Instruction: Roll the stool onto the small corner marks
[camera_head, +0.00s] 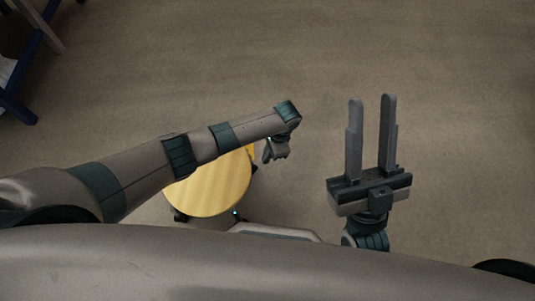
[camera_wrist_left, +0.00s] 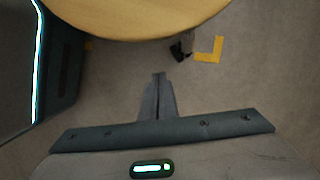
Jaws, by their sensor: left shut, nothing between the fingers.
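The stool has a round, light wooden seat (camera_head: 212,188), partly hidden by my left arm in the head view. The seat (camera_wrist_left: 135,15) also fills the top of the left wrist view, with a dark caster below its rim. A yellow L-shaped corner mark (camera_wrist_left: 211,50) lies on the floor just outside the seat's rim. My left gripper (camera_head: 276,155) points down beside the seat's right edge. Its fingers (camera_wrist_left: 158,76) are shut and empty, apart from the seat in the wrist view. My right gripper (camera_head: 371,98) is open and empty, right of the stool.
My own base shows near the stool's lower edge. A blue-legged frame (camera_head: 25,60) stands at the upper left. The carpeted floor (camera_head: 330,50) beyond the stool and to the right is clear.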

